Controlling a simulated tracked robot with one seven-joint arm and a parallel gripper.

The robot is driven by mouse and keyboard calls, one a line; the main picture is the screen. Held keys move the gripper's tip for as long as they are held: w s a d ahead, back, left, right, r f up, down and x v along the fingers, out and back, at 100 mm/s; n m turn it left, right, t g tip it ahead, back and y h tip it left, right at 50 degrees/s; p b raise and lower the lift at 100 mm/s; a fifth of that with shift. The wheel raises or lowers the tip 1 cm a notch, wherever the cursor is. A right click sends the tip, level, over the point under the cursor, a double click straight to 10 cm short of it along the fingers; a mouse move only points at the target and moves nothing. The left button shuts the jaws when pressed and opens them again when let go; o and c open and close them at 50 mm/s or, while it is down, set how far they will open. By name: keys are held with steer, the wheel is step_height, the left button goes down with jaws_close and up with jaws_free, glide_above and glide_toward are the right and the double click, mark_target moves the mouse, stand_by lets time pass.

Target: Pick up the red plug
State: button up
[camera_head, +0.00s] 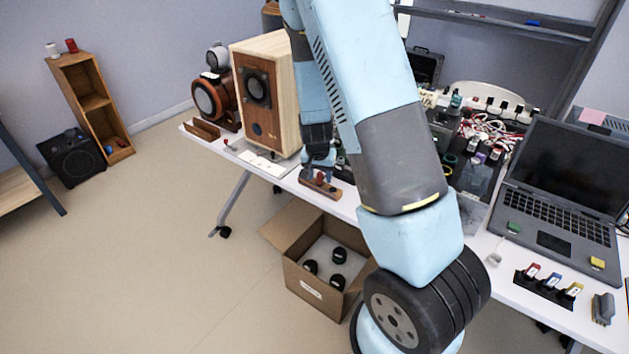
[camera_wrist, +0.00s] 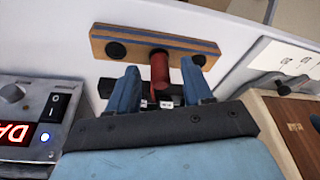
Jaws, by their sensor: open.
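The red plug (camera_wrist: 159,72) is a short red cylinder at a wooden strip (camera_wrist: 112,36) with black round knobs. In the wrist view it lies between the two blue fingers of my gripper (camera_wrist: 159,66). The fingers are open, with a visible gap on each side of the plug. In the head view my gripper (camera_head: 319,160) is just above the wooden strip (camera_head: 320,190) near the table's front edge. The plug is small and partly hidden there. Whether the plug's lower end sits in the strip cannot be told.
A wooden speaker (camera_head: 264,92) stands left of my gripper. A box with a red display (camera_wrist: 35,112) is near the left finger. An open carton (camera_head: 313,290) is on the floor below. A laptop (camera_head: 560,190) and a rack of coloured-top pieces (camera_head: 549,285) are on the right.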

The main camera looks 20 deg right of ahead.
steer(key=shift+w+f, duration=0.1)
steer(key=shift+f, duration=0.25)
jaws_close()
stand_by(0.3)
